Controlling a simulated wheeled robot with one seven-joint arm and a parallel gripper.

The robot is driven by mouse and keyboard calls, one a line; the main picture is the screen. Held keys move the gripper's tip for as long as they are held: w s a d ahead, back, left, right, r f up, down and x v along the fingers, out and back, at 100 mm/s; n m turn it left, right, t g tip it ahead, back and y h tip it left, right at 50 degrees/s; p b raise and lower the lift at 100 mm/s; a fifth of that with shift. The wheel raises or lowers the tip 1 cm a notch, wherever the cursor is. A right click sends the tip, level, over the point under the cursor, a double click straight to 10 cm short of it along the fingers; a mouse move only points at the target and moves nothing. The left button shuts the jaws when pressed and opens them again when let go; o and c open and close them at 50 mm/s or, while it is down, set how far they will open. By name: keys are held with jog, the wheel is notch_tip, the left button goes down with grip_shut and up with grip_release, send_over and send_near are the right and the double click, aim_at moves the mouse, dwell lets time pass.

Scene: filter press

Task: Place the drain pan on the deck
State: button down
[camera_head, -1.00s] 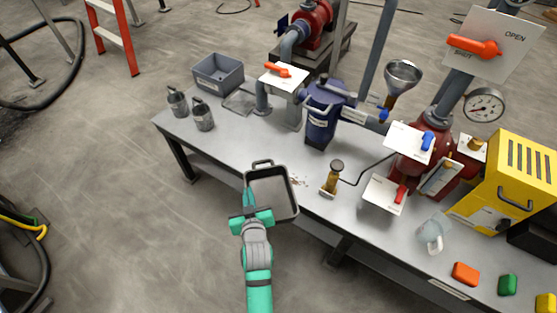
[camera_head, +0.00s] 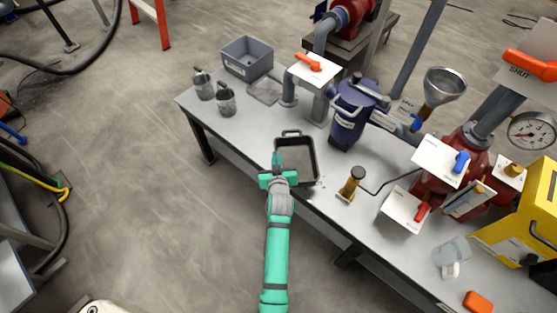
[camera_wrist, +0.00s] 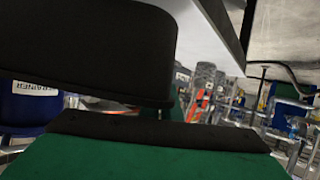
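The drain pan (camera_head: 297,155) is a grey rectangular tray with a dark rim and a handle at its far end. In the head view it is at the near edge of the deck (camera_head: 258,123), the grey bench top. My green gripper (camera_head: 278,168) is at the pan's near left side, with a finger against its wall. In the wrist view the pan's dark body (camera_wrist: 85,50) fills the upper left, close against the green fingers. The gripper looks closed on the pan's wall. Whether the pan's underside touches the deck is hidden.
A blue strainer vessel (camera_head: 352,112) stands behind the pan. A brass-coloured plunger device (camera_head: 352,184) is to its right. Two grey cans (camera_head: 226,100) and a grey bin (camera_head: 247,58) stand to the left. The deck between cans and pan is clear.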

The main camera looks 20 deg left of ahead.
aim_at(295, 156)
jog(key=w+f, duration=0.3)
jog(key=f, duration=0.1)
jog(key=shift+w+a, duration=0.25)
notch_tip(295, 156, down, 3)
jog(key=shift+w+f, duration=0.1)
jog(key=shift+w, duration=0.05)
jog(key=shift+f, duration=0.2)
jog(key=c, duration=2)
grip_release()
jog(key=shift+a, duration=0.1)
